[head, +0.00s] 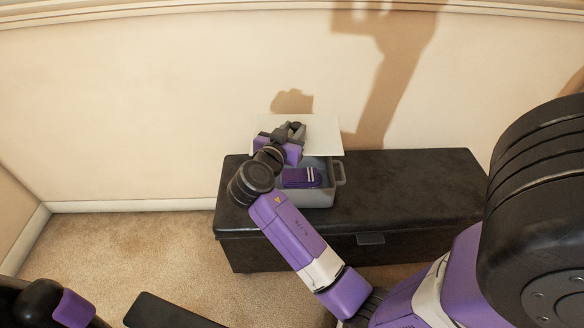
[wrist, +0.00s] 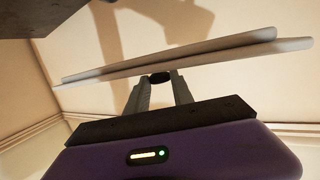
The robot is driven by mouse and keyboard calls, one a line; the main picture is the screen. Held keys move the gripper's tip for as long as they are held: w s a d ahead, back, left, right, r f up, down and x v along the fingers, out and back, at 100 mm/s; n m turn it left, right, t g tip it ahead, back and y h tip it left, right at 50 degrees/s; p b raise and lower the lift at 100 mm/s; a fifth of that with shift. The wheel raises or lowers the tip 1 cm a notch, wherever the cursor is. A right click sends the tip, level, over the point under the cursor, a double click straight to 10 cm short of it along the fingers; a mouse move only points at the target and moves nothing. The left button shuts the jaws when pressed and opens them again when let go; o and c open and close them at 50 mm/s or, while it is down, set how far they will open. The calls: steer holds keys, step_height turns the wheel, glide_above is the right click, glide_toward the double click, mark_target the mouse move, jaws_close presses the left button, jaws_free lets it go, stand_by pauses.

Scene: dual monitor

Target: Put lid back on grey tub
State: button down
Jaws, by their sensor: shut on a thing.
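The pale lid (head: 326,132) is held above the back of the grey tub (head: 320,198), so the front of the tub stays uncovered. The tub stands on a black bench, and a dark purple folded item with white stripes (head: 302,177) shows inside it. My gripper (head: 291,131) is over the tub. In the wrist view my gripper (wrist: 160,82) is shut on a small dark knob (wrist: 160,78) of the lid. There the lid (wrist: 200,54) is seen nearly edge-on and looks tilted. My arm hides the tub's left side.
The black bench (head: 420,190) has clear room to the right of the tub. The beige wall (head: 140,110) stands close behind the bench and lid. Carpet (head: 120,240) lies open to the left.

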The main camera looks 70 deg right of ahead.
step_height(320, 180, down, 13)
steer(key=b, duration=0.3)
steer(key=c, duration=1.1)
jaws_free()
